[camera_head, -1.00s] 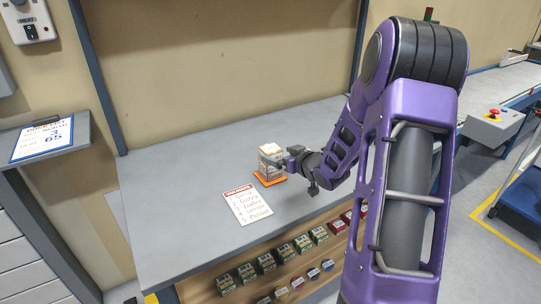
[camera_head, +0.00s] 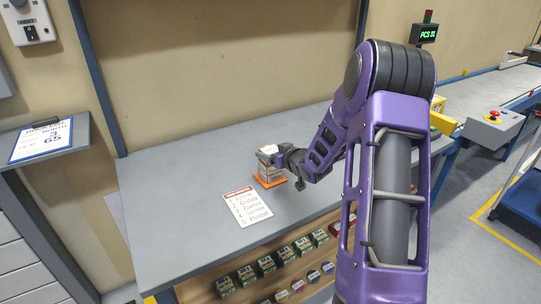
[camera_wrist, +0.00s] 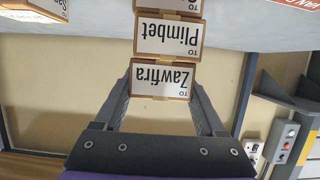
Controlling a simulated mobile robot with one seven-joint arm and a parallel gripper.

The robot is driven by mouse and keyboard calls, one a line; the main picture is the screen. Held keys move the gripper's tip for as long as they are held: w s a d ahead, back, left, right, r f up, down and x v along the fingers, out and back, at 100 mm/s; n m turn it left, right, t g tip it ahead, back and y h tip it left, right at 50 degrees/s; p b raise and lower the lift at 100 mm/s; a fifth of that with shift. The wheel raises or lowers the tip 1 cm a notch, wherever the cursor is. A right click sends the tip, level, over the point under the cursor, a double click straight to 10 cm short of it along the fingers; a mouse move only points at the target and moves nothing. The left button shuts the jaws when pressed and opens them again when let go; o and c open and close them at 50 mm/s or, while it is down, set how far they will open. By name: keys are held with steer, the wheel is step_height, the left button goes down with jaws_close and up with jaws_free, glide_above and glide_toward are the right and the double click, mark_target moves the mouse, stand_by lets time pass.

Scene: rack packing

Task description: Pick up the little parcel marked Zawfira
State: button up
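Small parcels with white labels stand stacked on an orange base (camera_head: 270,181) on the grey bench. In the wrist view, which is upside down, the parcel marked Zawfira (camera_wrist: 162,80) is nearest my gripper. The parcel marked Plimbet (camera_wrist: 168,38) adjoins it, and part of a third (camera_wrist: 168,5) shows at the picture's top edge. My gripper (camera_wrist: 162,75) has one finger at each side of the Zawfira parcel. Both fingertips lie very close to its sides; whether they press on it is unclear. In the head view my gripper (camera_head: 280,157) is at the stack's upper part.
A numbered paper list (camera_head: 247,206) lies in front of the stack. Small boxes (camera_head: 266,265) and round tins (camera_head: 297,284) line the shelf below. Another labelled parcel (camera_wrist: 35,8) shows at the wrist view's corner. The bench (camera_head: 180,200) is clear left of the stack.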

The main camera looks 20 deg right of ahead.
steer(key=c, duration=0.7)
steer(key=shift+c, duration=0.2)
steer(key=shift+r, duration=0.15)
